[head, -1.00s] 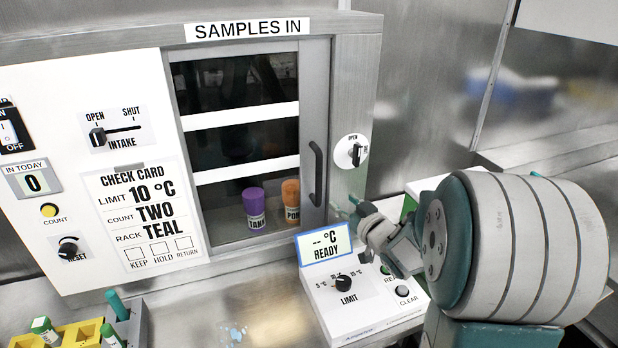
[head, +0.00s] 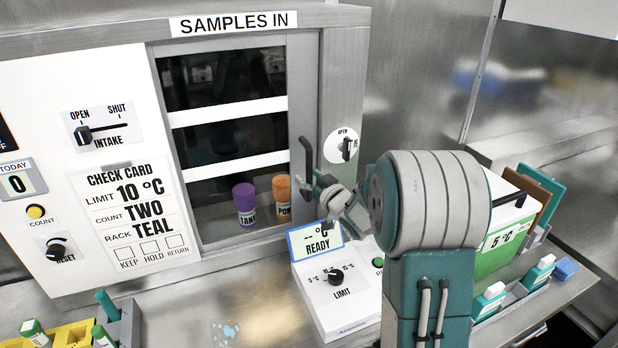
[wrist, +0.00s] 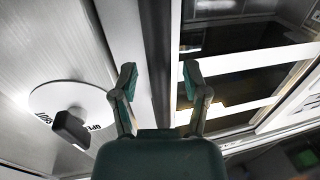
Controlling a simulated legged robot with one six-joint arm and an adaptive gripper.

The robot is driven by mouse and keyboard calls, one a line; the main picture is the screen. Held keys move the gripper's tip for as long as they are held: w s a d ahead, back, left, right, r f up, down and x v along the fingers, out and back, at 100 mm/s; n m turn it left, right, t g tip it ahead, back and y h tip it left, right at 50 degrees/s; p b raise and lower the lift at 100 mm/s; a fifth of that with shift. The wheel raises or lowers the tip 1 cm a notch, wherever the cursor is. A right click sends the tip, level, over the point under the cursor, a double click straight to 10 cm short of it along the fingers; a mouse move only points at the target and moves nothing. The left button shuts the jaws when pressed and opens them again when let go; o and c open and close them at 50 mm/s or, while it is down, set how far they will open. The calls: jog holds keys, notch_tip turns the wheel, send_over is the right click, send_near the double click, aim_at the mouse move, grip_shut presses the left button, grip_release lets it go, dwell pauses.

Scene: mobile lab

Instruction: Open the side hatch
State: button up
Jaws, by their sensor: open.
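The hatch under the "SAMPLES IN" sign is a grey-framed door with a dark glass pane (head: 225,135) and white bands across it. It looks closed in the head view. Its dark upright handle (head: 305,158) is on the right side of the frame. My gripper (head: 312,203) is beside the lower end of the handle. In the wrist view my gripper (wrist: 160,75) is open, and a dark bar (wrist: 157,45), seemingly the handle, runs between and beyond the fingers. I cannot tell whether they touch it.
A round OPEN dial (head: 346,147) is right of the hatch. A purple jar (head: 244,204) and an orange jar (head: 282,198) stand behind the glass. A white READY console (head: 340,290) is below my gripper. A green and white box (head: 505,235) stands at right.

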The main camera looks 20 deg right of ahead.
jog(key=shift+c, duration=0.3)
grip_shut()
jog(key=shift+a, duration=0.1)
send_near(202, 188)
jog(key=w, duration=0.4)
jog(key=shift+w+a, duration=0.25)
jog(key=shift+a, duration=0.15)
jog(key=shift+o, duration=0.3)
grip_release()
